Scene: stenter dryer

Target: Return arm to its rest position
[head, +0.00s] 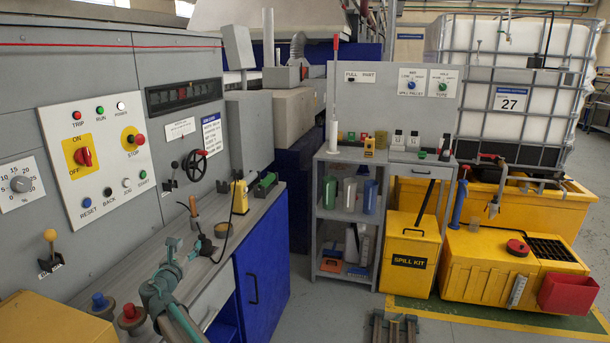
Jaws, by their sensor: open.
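My arm is teal-grey and rises from the bottom edge at the lower left of the head view. Its end, my gripper (184,249), is small in the picture and over the grey worktop (221,272) in front of the control panel. The jaws are open, and I see nothing held between them. A dark cable and a small round item lie close to it on the worktop. I cannot tell whether the gripper touches them.
The control panel (97,150) stands at the left, with a black handwheel (195,165). A yellow handheld device (240,197) stands on the worktop. A grey shelf (345,212), yellow spill kit bin (409,260) and caged tank (510,95) stand right.

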